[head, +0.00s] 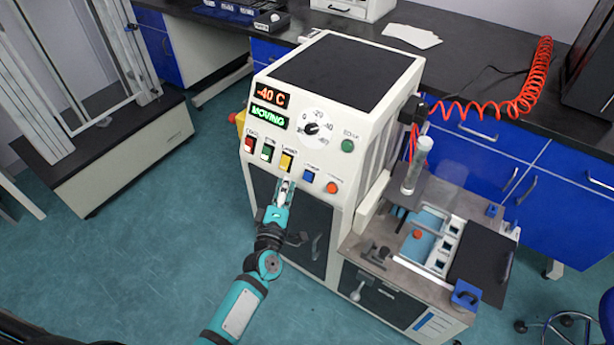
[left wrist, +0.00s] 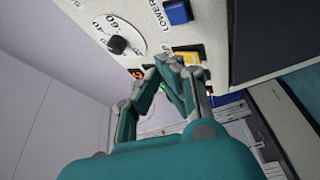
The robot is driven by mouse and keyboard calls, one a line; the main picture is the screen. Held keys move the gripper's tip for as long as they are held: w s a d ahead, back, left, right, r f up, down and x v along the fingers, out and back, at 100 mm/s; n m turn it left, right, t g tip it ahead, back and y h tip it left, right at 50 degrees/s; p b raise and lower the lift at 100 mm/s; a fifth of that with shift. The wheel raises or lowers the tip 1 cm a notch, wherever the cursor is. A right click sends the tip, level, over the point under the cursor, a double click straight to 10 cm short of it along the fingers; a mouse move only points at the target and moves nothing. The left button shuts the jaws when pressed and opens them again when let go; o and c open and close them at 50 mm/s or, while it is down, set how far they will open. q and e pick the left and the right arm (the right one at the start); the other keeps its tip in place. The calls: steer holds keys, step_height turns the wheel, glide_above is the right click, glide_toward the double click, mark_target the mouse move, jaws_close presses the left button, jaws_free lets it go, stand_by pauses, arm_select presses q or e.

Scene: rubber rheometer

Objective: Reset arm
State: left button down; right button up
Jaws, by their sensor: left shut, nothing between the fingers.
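My left gripper (head: 283,187) is shut and empty. It is at the front panel of the white machine (head: 377,110), just below the yellow switch (head: 286,162). In the left wrist view my left gripper (left wrist: 178,65) has its fingertips together close to the yellow switch (left wrist: 190,52); I cannot tell whether they touch it. The panel shows a display reading -40 C (head: 270,95) and a green display reading MOVING (head: 268,117). A black dial knob (head: 312,129) sits on a round scale. My right gripper does not show.
Right of the machine stands a lower bench unit (head: 395,265) with a clear cylinder (head: 416,165). A red coiled hose (head: 505,108) lies on the dark counter behind. A tall framed cabinet (head: 85,60) stands at left. The floor in front is clear.

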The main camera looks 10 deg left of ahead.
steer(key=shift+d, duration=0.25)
